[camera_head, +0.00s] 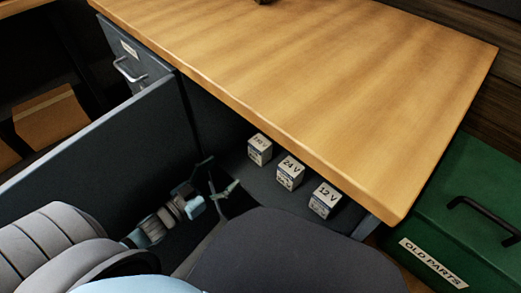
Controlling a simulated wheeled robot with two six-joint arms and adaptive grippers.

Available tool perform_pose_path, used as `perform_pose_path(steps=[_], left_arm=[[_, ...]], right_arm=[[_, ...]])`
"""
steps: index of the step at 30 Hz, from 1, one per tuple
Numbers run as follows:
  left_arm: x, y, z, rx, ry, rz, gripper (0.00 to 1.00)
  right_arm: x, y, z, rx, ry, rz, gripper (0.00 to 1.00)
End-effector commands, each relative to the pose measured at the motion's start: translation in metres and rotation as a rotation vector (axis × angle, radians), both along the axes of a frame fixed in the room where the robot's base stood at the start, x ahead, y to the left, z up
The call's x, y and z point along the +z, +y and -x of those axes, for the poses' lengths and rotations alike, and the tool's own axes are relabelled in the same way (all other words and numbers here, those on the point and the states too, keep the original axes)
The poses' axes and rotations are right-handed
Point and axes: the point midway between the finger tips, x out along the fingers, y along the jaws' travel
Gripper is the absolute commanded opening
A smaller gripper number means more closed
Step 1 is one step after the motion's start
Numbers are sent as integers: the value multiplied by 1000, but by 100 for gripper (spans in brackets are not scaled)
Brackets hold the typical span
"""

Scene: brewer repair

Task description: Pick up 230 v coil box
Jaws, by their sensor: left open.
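Three small white boxes stand in a row on a dark surface below the edge of the wooden worktop. The leftmost, the 230 V coil box (259,149), has a label too small to read surely. The middle one is the 24 V box (290,173), and the right one is the 12 V box (325,199). My left gripper (222,178) is open and empty, to the left of and lower in the picture than the 230 V box, apart from it. My right gripper is not in view.
The wooden worktop (320,75) overhangs behind the boxes. A dark cabinet panel (100,140) stands left of my left arm, with a handled drawer (130,62) behind it. A green bin marked OLD PARTS (470,190) is at right. A cardboard box (52,116) sits far left.

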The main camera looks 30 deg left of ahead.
Motion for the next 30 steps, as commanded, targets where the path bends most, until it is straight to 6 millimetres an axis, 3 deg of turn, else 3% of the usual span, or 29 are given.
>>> perform_pose_path(steps=[4, 12, 17, 22, 25, 30], left_arm=[[4, -6, -9, -52, -45, 22, 75], [5, -27, -72, -48, -45, 25, 75], [5, -33, -91, -49, -45, 24, 75], [6, -40, -124, -48, -46, 24, 75], [6, -44, -134, -48, -43, 25, 75], [7, -44, -135, -49, -42, 24, 75]], right_arm=[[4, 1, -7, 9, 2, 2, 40], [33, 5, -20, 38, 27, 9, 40], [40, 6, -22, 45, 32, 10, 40], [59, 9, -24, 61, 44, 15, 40], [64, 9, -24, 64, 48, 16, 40], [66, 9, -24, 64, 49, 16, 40]])
